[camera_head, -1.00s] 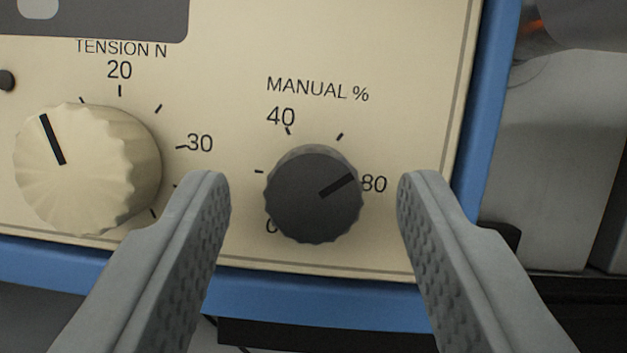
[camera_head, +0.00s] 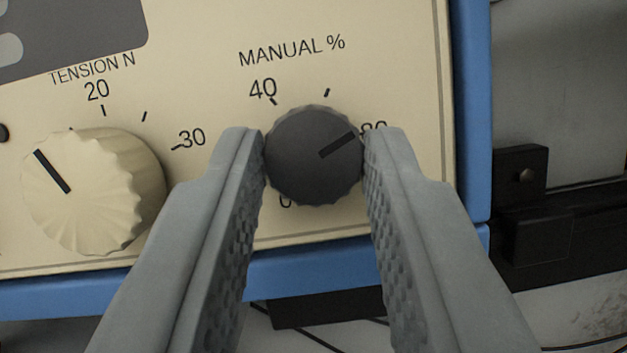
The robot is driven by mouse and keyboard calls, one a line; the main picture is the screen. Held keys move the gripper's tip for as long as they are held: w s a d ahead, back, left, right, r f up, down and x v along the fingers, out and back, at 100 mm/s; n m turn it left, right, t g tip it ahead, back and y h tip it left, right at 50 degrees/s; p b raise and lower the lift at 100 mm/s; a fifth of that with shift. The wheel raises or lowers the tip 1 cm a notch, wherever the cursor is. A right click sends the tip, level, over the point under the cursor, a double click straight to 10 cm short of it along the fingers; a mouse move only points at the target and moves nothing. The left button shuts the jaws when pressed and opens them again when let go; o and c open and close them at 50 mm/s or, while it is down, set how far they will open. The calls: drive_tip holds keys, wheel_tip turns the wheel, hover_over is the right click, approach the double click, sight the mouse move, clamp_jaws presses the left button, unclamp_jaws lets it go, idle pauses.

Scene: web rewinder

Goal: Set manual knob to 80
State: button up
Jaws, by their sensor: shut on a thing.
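The dark grey manual knob (camera_head: 312,170) sits under the "MANUAL %" label on the cream panel (camera_head: 190,40). Its black pointer line (camera_head: 337,145) slants up and right, roughly toward the "80" mark (camera_head: 374,127). The right fingertip partly covers that mark, and any tick beside it is hidden. The "40" mark (camera_head: 263,90) shows at the knob's upper left, and the "0" is partly hidden below. My gripper (camera_head: 314,150) is shut on the knob, with one finger against its left side and one against its right.
A larger cream tension knob (camera_head: 95,190) stands left of my left finger, with a modest gap. The panel has a blue frame (camera_head: 470,110) along its right and bottom edges. A black bracket (camera_head: 525,190) lies outside the frame at the right.

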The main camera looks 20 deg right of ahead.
drive_tip(key=o, duration=1)
wheel_tip(320, 180, up, 10)
idle(0.6)
